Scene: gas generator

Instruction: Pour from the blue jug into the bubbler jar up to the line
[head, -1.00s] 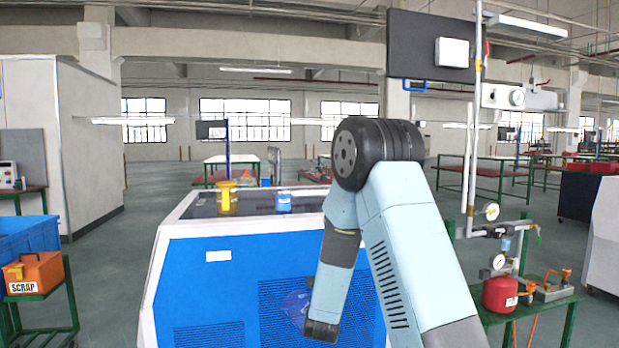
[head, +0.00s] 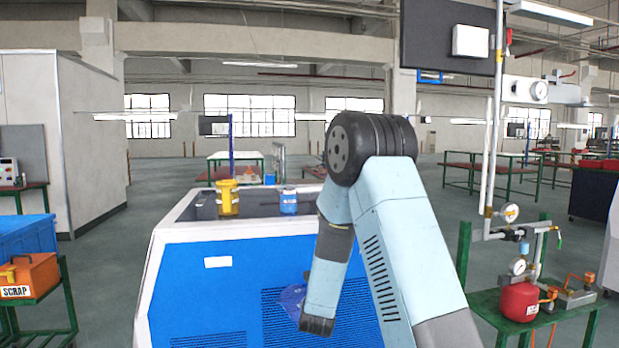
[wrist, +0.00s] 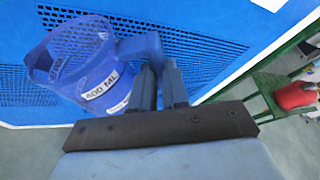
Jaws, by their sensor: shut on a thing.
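The blue jug (wrist: 85,68) is in the wrist view, a translucent vessel with a white "400 ML" label. My gripper (wrist: 158,72) is shut on its handle at the right side. The jug looks slanted in that view; I cannot tell whether it holds liquid. In the head view, a bit of the jug (head: 291,299) shows beside my forearm, in front of the machine's blue front. A small blue jar (head: 289,203) with a pale lid stands on the machine top; I cannot tell whether it is the bubbler jar. No fill line can be made out.
The blue and white machine (head: 217,300) fills the middle. A yellow container (head: 227,197) stands on its top. A green bench (head: 575,312) at right carries a red vessel (head: 519,301), gauges and pipes. An orange scrap box (head: 32,274) is at left.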

